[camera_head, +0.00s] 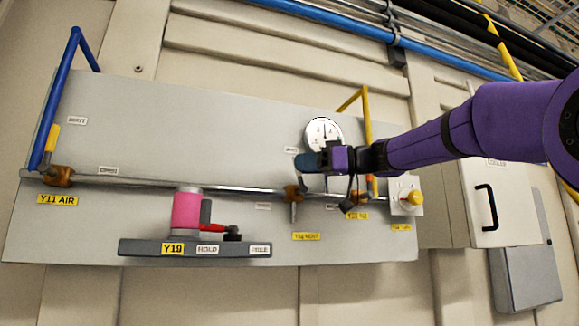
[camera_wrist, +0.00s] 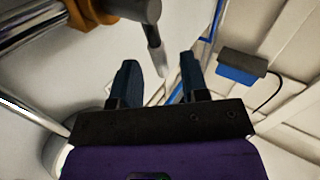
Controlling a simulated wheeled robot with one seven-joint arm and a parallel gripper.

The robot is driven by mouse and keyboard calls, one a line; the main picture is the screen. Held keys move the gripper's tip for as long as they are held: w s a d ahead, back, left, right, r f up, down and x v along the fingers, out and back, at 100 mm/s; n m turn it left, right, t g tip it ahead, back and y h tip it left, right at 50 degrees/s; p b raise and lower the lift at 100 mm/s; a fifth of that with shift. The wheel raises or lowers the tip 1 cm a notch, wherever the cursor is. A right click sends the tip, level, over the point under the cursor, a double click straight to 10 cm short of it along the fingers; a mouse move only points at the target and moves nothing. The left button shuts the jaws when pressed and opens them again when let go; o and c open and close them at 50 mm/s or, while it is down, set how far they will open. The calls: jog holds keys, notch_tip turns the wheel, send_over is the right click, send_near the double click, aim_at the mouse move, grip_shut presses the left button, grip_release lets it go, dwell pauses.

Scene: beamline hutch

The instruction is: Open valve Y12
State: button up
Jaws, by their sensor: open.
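A grey panel carries a horizontal pipe with orange-bodied valves. The valve (camera_head: 357,199) at the right, below the yellow pipe, has a yellow tag (camera_head: 357,216) too small to read surely, perhaps Y12. My arm partly hides this valve, and I cannot make out its handle. My gripper (camera_head: 308,162) is in front of the panel, above the pipe and just below the gauge. In the wrist view my gripper (camera_wrist: 160,85) is open, with nothing clearly held. A grey lever (camera_wrist: 157,50) and an orange valve body (camera_wrist: 90,10) show beyond the fingertips; which valve they belong to is unclear.
Valve Y11 (camera_head: 58,176) with a yellow handle is at the left. The middle valve (camera_head: 293,192) has a grey lever hanging down. A pink cylinder (camera_head: 187,211) stands on the dark Y19 shelf (camera_head: 140,247). The round gauge (camera_head: 323,132) and yellow pipe (camera_head: 368,130) are close to my gripper.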

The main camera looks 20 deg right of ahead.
jog(key=x, duration=0.4)
jog(key=shift+a, duration=0.15)
grip_shut()
